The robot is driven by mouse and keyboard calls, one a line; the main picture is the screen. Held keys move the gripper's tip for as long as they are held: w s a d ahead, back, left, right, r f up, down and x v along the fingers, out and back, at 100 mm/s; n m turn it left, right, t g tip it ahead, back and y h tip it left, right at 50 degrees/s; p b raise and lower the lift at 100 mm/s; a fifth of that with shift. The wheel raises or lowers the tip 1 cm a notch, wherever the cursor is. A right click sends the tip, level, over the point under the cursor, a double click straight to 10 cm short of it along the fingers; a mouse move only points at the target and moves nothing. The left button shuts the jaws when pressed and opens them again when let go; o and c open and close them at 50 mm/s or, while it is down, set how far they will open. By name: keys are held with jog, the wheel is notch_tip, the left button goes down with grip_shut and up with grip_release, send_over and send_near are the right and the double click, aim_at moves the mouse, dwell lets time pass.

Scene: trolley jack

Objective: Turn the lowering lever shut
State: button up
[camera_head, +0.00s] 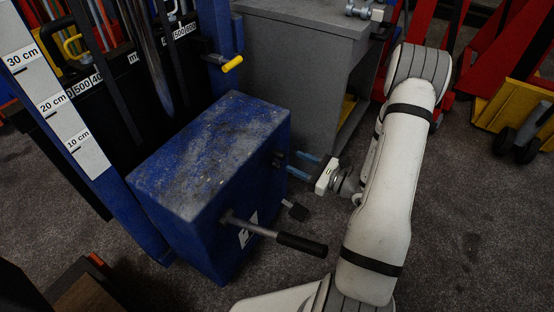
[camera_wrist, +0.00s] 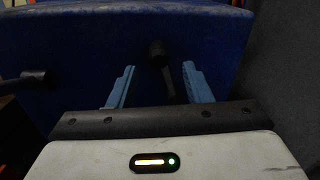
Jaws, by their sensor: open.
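The blue jack housing (camera_head: 205,150) stands on the floor, with worn paint on its top. The small dark lowering lever (camera_head: 278,158) sits on its right-hand face, partly lost in shadow. In the wrist view the lever (camera_wrist: 168,85) hangs down from a round black hub, leaning slightly right. My gripper (camera_head: 292,162) is at that face, its blue fingers pointing at the lever. In the wrist view my gripper (camera_wrist: 159,66) is open, one finger on each side of the lever. A gap shows at the left; the right finger is closer to the lever. Contact cannot be told.
A pump handle with a black grip (camera_head: 300,243) sticks out of the housing's front, below my gripper. A black pedal (camera_head: 295,210) is low on the lever side. A grey cabinet (camera_head: 290,65) stands close behind. Open carpet lies at the lower right.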

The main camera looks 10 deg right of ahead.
aim_at(279, 155)
jog(key=b+x, duration=0.1)
jog(key=x, duration=0.6)
jog(key=shift+a, duration=0.1)
jog(key=shift+c, duration=0.2)
grip_shut()
